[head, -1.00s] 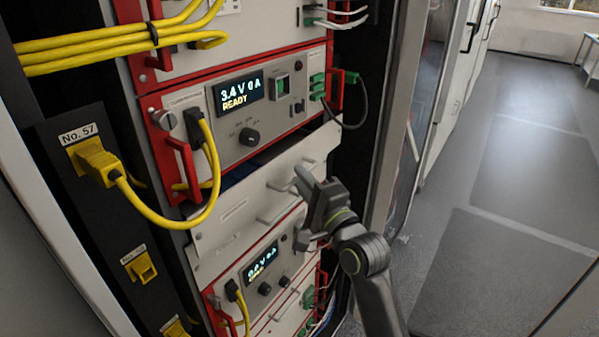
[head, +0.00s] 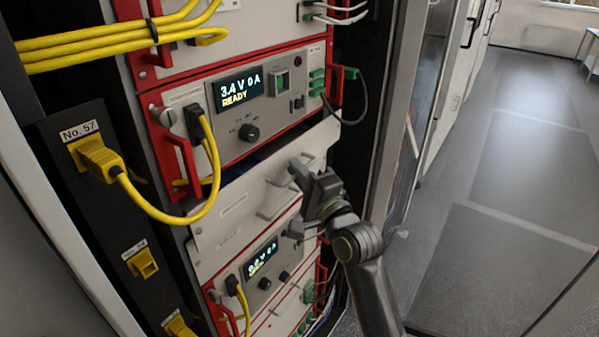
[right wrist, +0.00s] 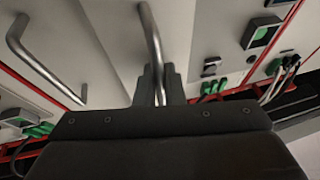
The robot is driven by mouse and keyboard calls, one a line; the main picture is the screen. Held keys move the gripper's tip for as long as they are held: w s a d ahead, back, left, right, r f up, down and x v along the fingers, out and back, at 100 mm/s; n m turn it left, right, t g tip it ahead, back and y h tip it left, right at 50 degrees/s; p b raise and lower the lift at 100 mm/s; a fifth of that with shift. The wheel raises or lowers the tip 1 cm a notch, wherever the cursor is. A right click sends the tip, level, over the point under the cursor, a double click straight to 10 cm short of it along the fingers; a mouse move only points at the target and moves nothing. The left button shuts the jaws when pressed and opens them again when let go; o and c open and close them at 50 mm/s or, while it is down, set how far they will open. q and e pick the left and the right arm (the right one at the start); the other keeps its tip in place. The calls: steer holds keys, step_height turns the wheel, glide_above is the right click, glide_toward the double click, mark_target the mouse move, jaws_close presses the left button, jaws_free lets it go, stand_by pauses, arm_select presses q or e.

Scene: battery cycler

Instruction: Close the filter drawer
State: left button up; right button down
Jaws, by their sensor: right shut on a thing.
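The filter drawer's pale grey front panel (head: 222,212) sits in the rack between two red-framed units. It stands out in front of the rack, with a dark gap above its top edge. It has bar handles. A left handle (head: 277,201) is free in the head view. My right gripper (head: 300,180) is at the right part of the panel and hides part of it. In the right wrist view, its two fingers (right wrist: 157,82) are shut on a metal handle (right wrist: 151,30) of the drawer. Another handle (right wrist: 38,62) is free at the left. My left gripper is not in view.
The unit above (head: 240,110) reads 3.4 V 0 A READY. A yellow cable (head: 190,218) loops from it to the No. 57 socket, left of the drawer. Another unit (head: 262,262) sits below. Green connectors (head: 318,85) are at the right. Open floor (head: 505,170) lies at the right.

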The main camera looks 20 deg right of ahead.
mark_target(284, 169)
steer(key=w+a, duration=0.2)
steer(key=w, duration=0.1)
steer(key=shift+w+a, duration=0.15)
steer(key=shift+a, duration=0.15)
steer(key=shift+r, duration=0.1)
steer(key=c, duration=1.8)
jaws_free()
steer(key=shift+s+f, duration=0.3)
steer(key=shift+s, duration=0.05)
steer(key=b+v, duration=0.4)
steer(key=v, duration=1.2)
steer(key=shift+s+d, duration=0.2)
steer(key=shift+s, duration=0.2)
steer(key=shift+r, duration=0.1)
